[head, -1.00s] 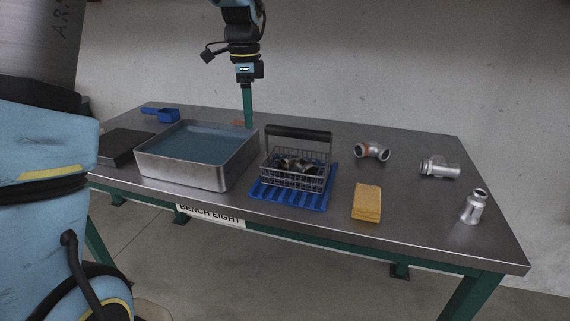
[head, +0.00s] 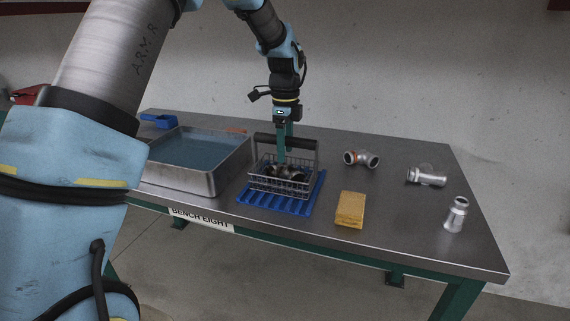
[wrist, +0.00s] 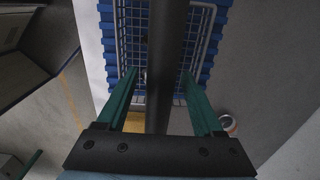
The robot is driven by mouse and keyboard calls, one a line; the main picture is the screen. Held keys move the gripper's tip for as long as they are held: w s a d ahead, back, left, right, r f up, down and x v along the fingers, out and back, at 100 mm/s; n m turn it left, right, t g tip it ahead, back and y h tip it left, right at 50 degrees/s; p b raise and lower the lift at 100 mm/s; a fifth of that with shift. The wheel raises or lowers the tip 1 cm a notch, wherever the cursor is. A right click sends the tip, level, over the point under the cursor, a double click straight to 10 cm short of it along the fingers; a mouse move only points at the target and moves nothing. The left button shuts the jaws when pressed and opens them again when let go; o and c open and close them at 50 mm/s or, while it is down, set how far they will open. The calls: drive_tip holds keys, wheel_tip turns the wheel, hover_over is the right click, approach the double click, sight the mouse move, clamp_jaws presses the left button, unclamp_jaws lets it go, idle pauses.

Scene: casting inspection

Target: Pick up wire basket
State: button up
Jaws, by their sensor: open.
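The wire basket (head: 279,184) stands upright on a blue ribbed mat (head: 262,201) and holds several dark metal parts (head: 284,172). Its thick black handle (head: 300,143) arches over the top. My gripper (head: 283,158) is open and points down at the basket's handle. In the wrist view, my gripper's green fingers (wrist: 159,88) lie on either side of the black handle bar (wrist: 167,60), with gaps between. The basket's wire mesh (wrist: 128,45) and the mat's ribbed edge (wrist: 217,57) show beneath. In the head view the fingers partly hide the handle.
A metal tub of bluish liquid (head: 202,183) stands close left of the basket. A yellow sponge (head: 350,210) lies to the right. Pipe fittings (head: 362,159), (head: 427,176), (head: 456,214) are spread farther right. A blue scoop-like item (head: 158,121) lies at the back left.

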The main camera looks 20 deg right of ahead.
drive_tip(key=shift+f, duration=0.9)
drive_tip(key=shift+c, duration=0.2)
clamp_jaws()
drive_tip(key=shift+r, duration=0.1)
